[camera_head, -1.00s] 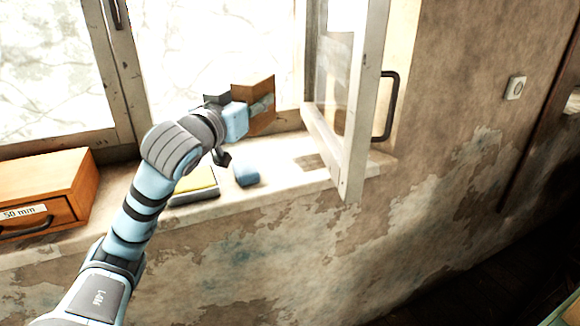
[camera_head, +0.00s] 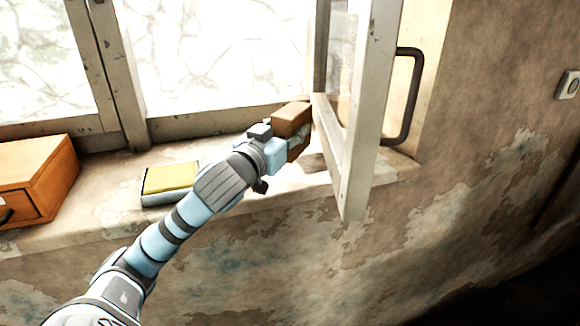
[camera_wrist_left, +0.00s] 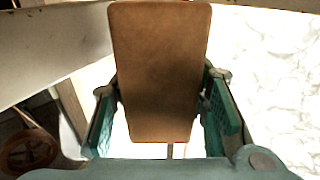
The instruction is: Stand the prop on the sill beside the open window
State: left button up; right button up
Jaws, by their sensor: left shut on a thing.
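The prop, a brown block (camera_head: 292,119), is held close above or on the sill (camera_head: 110,200), beside the open window sash (camera_head: 358,130). I cannot tell whether its lower end touches the sill. My left gripper (camera_head: 294,143) is shut on it, reaching in from the left. In the left wrist view the block (camera_wrist_left: 160,70) stands between the two teal finger pads, its broad brown face toward the camera. My right gripper is not in view.
A yellow-topped pad (camera_head: 170,178) and an orange drawer box (camera_head: 40,180) lie on the sill to the left. A reddish wheel (camera_wrist_left: 30,150) shows at lower left in the left wrist view.

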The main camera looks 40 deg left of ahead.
aim_at(291, 156)
pick_arm(q)
jog(key=f, duration=0.2)
jog(key=w+f, duration=0.1)
jog(key=f, duration=0.1)
jog(key=f+b, duration=0.1)
jog(key=f, duration=0.1)
jog(key=shift+w+f, duration=0.25)
jog(key=shift+s+d+f, duration=0.1)
jog(key=shift+s+f, duration=0.05)
jog(key=shift+f, duration=0.2)
jog(key=shift+s+r, duration=0.2)
jog(key=shift+f, duration=0.1)
jog(key=o, duration=1.4)
jog(key=shift+w, duration=0.15)
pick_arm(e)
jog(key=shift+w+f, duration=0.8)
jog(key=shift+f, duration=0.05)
